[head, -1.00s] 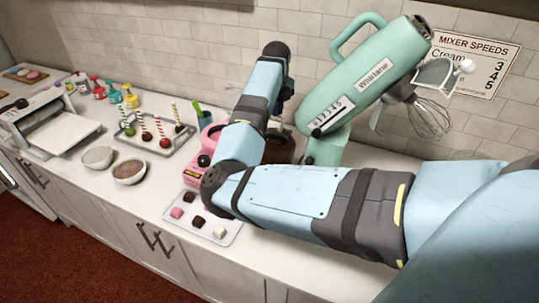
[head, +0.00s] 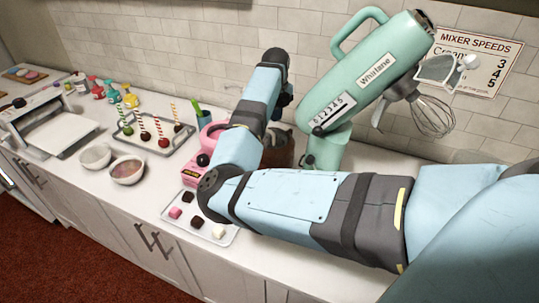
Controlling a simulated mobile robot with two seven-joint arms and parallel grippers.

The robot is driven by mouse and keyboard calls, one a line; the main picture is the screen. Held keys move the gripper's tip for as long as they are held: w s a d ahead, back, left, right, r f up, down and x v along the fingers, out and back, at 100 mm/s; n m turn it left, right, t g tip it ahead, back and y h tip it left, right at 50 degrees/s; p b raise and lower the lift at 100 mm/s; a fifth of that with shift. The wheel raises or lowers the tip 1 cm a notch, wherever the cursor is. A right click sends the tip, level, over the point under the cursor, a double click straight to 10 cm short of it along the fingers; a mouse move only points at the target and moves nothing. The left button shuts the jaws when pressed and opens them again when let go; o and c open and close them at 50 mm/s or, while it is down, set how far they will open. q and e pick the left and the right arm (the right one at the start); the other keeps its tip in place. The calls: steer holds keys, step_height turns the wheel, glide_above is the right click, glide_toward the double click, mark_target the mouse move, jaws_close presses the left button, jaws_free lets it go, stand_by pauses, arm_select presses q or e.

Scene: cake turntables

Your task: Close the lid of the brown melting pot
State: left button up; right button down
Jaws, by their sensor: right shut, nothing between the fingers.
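The brown melting pot (head: 284,152) stands on the counter behind my right arm, left of the mint-green mixer. Only part of its brown side shows. My forearm hides the rest, and I cannot make out how its lid stands. My right arm comes in from the right, bends at the elbow and rises toward the wall. My right gripper (head: 279,112) is shut and empty above the brown pot, mostly hidden behind my wrist and forearm. Contact with the lid cannot be seen. My left gripper is not in view.
A pink melting pot (head: 204,150) stands left of the brown one. The tall mixer (head: 365,75) is close on the right. A sweets tray (head: 224,240) lies in front, a cake-pop tray (head: 147,152) and bowls (head: 127,170) to the left.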

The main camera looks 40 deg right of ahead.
steer(key=shift+d+r, duration=0.1)
steer(key=shift+r, duration=0.05)
step_height(320, 180, up, 6)
steer(key=p, duration=0.2)
steer(key=shift+p, duration=0.35)
stand_by(0.4)
